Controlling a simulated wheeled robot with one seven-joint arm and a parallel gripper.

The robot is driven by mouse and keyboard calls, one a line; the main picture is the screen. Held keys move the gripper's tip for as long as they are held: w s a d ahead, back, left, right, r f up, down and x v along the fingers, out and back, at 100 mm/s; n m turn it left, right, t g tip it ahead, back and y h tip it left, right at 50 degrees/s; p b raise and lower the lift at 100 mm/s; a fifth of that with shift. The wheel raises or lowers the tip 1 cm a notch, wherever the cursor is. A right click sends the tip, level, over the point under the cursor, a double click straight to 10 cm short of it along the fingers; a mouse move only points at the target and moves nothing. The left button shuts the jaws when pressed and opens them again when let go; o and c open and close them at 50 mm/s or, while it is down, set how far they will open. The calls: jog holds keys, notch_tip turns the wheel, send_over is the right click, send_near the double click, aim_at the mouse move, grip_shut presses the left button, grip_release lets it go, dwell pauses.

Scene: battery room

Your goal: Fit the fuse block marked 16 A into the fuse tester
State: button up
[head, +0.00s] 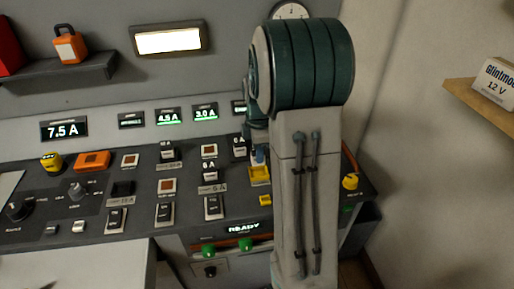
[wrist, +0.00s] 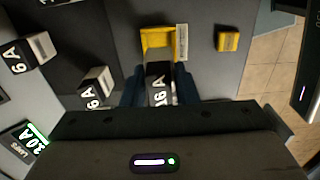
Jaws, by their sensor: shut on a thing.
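The fuse block marked 16 A (wrist: 159,88) is between the fingers of my gripper (wrist: 158,80) in the wrist view, black on top with white lettering. My gripper is shut on it. The fuse tester's yellow holder (wrist: 157,31) is right ahead of the block, and the block's far end is at its open side. I cannot tell whether the block is seated or still above it. In the head view the yellow holder (head: 260,174) shows just below my blue fingertips (head: 259,155); the block is mostly hidden there.
Other fuse blocks stand to the left, one marked 6 A (wrist: 38,48) and another (wrist: 97,87) close to my left finger. A small yellow piece (wrist: 228,39) is right of the holder. A display reads READY (head: 243,229) on the panel front. A wall shelf (head: 480,104) is at right.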

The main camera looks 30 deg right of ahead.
jog(key=shift+f+b, duration=1.2)
jog(key=shift+f, duration=0.9)
jog(key=shift+d+f+b, duration=0.1)
jog(key=shift+f+b, duration=0.4)
jog(key=shift+f, duration=0.1)
jog(key=o, duration=0.8)
jog(key=shift+c, duration=0.2)
jog(key=shift+r, duration=0.1)
jog(key=shift+r+p, duration=4)
jog(key=shift+r, duration=1.45)
jog(key=s+a+r+m+t, duration=0.1)
jog(key=s+a+r+m, duration=0.2)
jog(key=s+a+m, duration=0.4)
jog(key=s+a+r+m+t, duration=0.2)
jog(key=s+a+r+m, duration=0.2)
jog(key=s+a+m, duration=0.3)
jog(key=s, duration=0.5)
jog(key=shift+s+r+m, duration=0.15)
jog(key=shift+m, duration=0.25)
